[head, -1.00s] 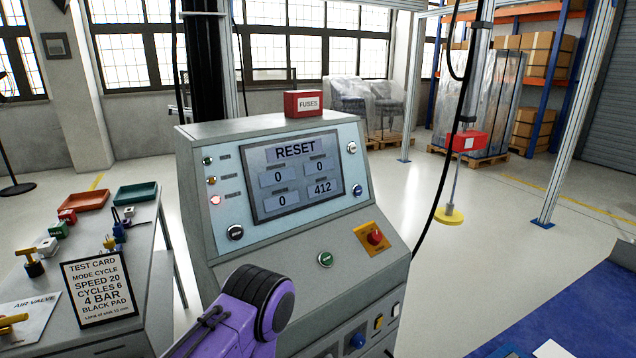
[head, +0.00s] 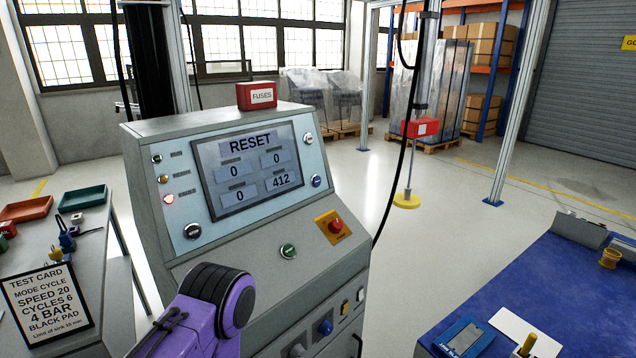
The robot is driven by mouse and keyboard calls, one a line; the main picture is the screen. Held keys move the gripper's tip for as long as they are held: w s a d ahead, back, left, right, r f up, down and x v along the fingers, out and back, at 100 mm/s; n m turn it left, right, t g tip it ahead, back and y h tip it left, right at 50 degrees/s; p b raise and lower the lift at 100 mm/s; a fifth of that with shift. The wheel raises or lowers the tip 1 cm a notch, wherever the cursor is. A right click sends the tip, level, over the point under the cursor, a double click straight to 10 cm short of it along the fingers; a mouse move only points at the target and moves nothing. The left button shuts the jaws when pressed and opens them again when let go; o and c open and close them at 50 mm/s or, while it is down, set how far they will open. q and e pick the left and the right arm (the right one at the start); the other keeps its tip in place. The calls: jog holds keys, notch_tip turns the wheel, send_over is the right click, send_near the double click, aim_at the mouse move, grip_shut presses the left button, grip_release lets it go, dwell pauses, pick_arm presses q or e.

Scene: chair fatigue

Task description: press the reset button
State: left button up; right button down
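The console (head: 150,140) has a screen (head: 250,170) reading RESET, with values 0, 0, 0 and 412. Around the screen are a black button (head: 192,231) at lower left, a white button (head: 309,139) at upper right and a blue button (head: 316,181) at right. A green button (head: 288,251) and a red mushroom button (head: 336,226) on a yellow plate sit on the sloped panel below. The button labels are too small to read. A purple and black part of my arm covers the console's lower left. Neither gripper's fingers show.
A red FUSES box (head: 257,95) stands on the console. The left table holds trays and a test card (head: 47,299). A blue-topped table (head: 545,275) is at right. A black cable hangs beside the console. Open floor lies behind.

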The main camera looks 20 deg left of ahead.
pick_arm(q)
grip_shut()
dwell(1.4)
